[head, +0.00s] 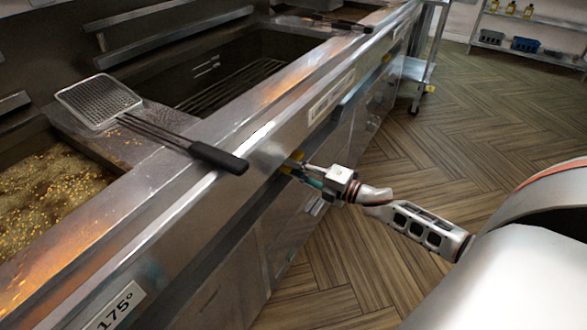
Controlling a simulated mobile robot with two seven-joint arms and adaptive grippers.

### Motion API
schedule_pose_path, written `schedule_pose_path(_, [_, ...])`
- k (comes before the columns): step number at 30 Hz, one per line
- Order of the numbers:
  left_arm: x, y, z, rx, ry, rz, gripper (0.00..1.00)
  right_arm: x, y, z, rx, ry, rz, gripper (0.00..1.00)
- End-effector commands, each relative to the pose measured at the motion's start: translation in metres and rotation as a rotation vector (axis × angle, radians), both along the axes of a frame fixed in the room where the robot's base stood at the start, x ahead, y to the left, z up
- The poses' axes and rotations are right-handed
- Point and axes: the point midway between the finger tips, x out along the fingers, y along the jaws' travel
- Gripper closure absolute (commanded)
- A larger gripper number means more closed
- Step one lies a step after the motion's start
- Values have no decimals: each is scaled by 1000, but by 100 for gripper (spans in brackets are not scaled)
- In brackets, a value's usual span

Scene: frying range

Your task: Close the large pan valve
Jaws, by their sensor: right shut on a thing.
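My right gripper (300,171) reaches in from the right to the front face of the steel frying range (190,200). Its fingers are shut on a small yellow valve handle (293,159) just under the range's front rim. The fingers cover part of the handle, so its exact angle is hard to tell. A white label (331,98) with small, barely legible print sits on the front face above and to the right of the handle. My left gripper is not in view.
A skimmer (100,101) lies across the divider, its black grip (218,157) overhanging the front rim near my gripper. Oil with crumbs (50,190) fills the near basin. A "175°" label (114,307) is at the lower left. The wooden floor (470,120) to the right is clear.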

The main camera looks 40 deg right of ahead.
Motion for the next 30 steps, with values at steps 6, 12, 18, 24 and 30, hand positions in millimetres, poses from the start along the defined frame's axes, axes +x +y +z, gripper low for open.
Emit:
schedule_pose_path(6, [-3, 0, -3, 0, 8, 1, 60, -1, 0, -2, -8, 0, 0, 100])
schedule_pose_path(12, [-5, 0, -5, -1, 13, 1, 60, -1, 0, -2, -8, 1, 0, 72])
schedule_pose_path(18, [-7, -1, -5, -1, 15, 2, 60, 0, 0, -1, -5, 0, 0, 68])
schedule_pose_path(24, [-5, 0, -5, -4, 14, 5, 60, -2, -1, -1, -4, 0, 0, 68])
schedule_pose_path(30, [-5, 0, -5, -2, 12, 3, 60, -20, -8, -2, -4, 3, -1, 68])
